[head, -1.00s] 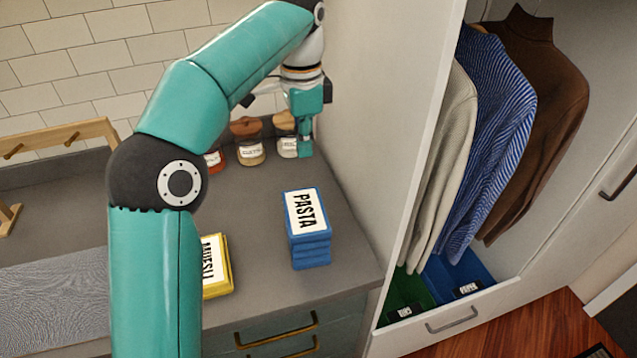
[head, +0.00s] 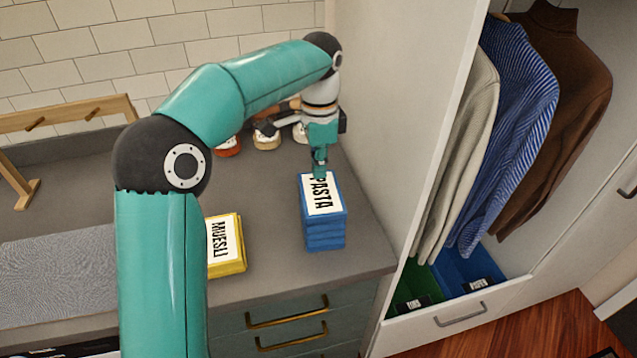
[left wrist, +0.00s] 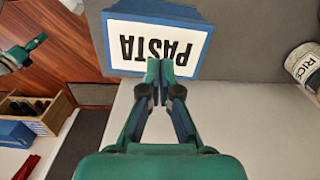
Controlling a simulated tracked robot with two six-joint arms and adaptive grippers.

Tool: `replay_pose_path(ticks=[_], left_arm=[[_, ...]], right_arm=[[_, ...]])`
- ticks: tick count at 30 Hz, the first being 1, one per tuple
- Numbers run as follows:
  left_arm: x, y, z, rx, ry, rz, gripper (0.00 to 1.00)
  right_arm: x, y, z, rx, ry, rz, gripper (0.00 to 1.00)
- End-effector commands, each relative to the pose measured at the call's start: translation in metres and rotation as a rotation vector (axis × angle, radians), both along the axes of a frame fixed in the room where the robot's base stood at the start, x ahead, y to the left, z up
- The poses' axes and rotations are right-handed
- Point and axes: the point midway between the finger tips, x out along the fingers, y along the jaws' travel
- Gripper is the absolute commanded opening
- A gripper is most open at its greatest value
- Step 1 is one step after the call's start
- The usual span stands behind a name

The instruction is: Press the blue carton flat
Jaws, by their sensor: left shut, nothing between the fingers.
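The blue carton (head: 324,236) labelled PASTA stands on the grey counter, its sides creased in folds and its white label facing up. It also shows in the left wrist view (left wrist: 203,18), upside down. My left gripper (head: 319,172) is shut and empty, with its fingertips over the far edge of the carton's top. In the left wrist view the shut fingertips (left wrist: 160,68) overlap the label's edge; I cannot tell whether they touch it. My right gripper does not show in the head view; a green and black gripper part (left wrist: 22,52) shows at the left of the wrist view.
A flat yellow MUESLI carton (head: 226,246) lies left of the blue carton. Several jars (head: 267,140) stand behind, partly hidden by my arm. A white wardrobe side panel (head: 400,120) rises close on the right. Bare counter lies between the cartons.

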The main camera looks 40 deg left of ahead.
Motion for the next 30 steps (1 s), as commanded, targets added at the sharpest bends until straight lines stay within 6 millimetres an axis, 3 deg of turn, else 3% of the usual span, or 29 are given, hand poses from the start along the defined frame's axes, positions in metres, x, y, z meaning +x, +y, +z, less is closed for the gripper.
replay_pose_path(ticks=[3, 9, 23, 30], left_arm=[[-0.001, 0.000, -0.020, 0.000, 0.004, -0.001, 0.00], [0.000, 0.000, -0.037, 0.000, 0.001, -0.001, 0.00], [0.001, -0.001, -0.046, 0.000, 0.000, -0.002, 0.00], [0.000, -0.001, -0.099, 0.000, 0.006, -0.003, 0.00]], right_arm=[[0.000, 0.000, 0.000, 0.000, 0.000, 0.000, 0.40], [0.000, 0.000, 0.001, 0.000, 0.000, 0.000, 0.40], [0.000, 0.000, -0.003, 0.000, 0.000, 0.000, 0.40], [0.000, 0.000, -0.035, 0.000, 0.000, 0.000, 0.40]])
